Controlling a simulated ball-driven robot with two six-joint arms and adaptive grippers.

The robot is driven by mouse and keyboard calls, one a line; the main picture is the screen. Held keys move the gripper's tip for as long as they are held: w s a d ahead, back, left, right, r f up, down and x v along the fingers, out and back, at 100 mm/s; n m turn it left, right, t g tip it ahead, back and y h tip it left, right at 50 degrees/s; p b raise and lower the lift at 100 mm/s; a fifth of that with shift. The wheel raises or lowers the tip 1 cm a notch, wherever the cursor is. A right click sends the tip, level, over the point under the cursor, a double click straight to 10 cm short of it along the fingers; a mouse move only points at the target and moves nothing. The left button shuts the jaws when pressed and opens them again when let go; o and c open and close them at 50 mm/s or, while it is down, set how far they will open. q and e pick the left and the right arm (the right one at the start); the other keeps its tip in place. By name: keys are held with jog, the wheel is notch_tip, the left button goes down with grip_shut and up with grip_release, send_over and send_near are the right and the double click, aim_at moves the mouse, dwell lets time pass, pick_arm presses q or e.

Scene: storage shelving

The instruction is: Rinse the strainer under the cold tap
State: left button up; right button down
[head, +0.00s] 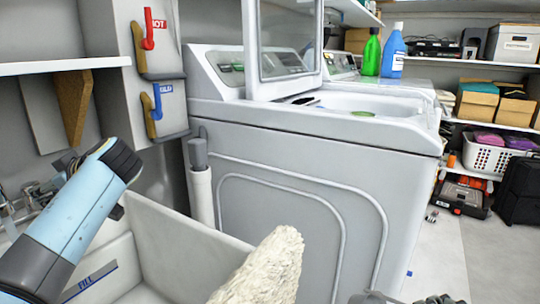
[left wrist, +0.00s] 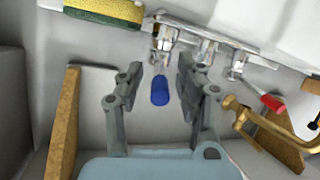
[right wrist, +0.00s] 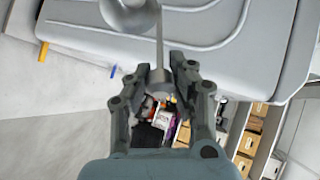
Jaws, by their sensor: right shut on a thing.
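The cold tap's blue handle (left wrist: 160,91) is on the chrome faucet (left wrist: 205,50) in the left wrist view. My left gripper (left wrist: 157,75) is open, its fingers on either side of the blue handle with gaps showing. In the head view my left gripper (head: 66,162) is mostly hidden behind its arm, beside the faucet (head: 28,195) over the sink (head: 180,262). My right gripper (right wrist: 160,75) is shut on the handle of the strainer (right wrist: 128,14), whose round metal bowl is cut off at the top of the right wrist view. The strainer is not clearly seen in the head view.
A red tap handle (left wrist: 272,102) and a brass spout or pipe (left wrist: 245,115) are right of the blue handle. A yellow-green sponge (left wrist: 105,10) lies beside the faucet. A shaggy cream thing (head: 268,268) rises at the sink's right. A washing machine (head: 290,170) stands behind.

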pick_arm(q)
jog(key=shift+a, duration=0.1)
pick_arm(e)
jog(key=shift+a, duration=0.1)
pick_arm(q)
jog(key=shift+r, duration=0.1)
grip_shut()
